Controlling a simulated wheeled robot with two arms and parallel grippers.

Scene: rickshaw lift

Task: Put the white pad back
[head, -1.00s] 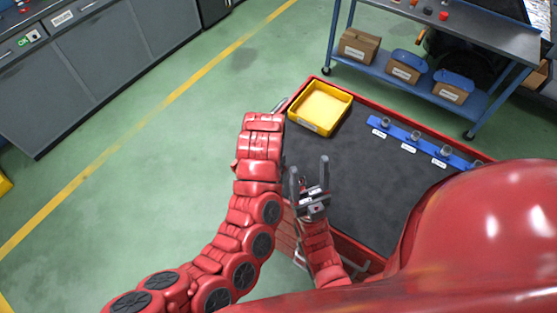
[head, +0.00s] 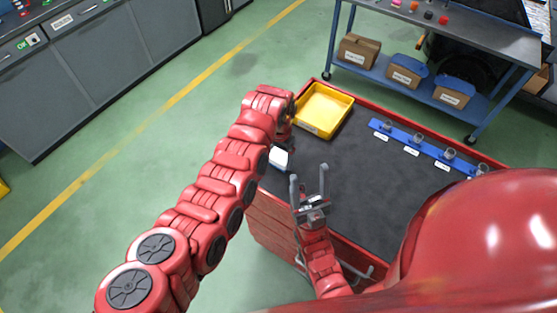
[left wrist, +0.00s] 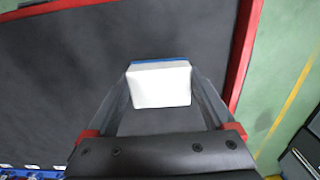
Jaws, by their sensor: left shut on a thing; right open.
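The white pad (head: 279,158) is a small white block beside my left arm, at the left edge of the cart top in the head view. In the left wrist view the white pad (left wrist: 160,86) has a blue far edge and sits between the fingers. My left gripper (left wrist: 160,95) is shut on it, over the dark mat. In the head view that gripper is mostly hidden by its arm. My right gripper (head: 309,176) is open and empty over the cart's near left part.
A yellow tray (head: 323,106), seemingly empty, sits at the cart's far left corner. A blue rack (head: 430,149) with several grey fittings and labels stands along the far side. The black mat (head: 365,175) between them is clear. A shelf with boxes (head: 404,72) stands behind.

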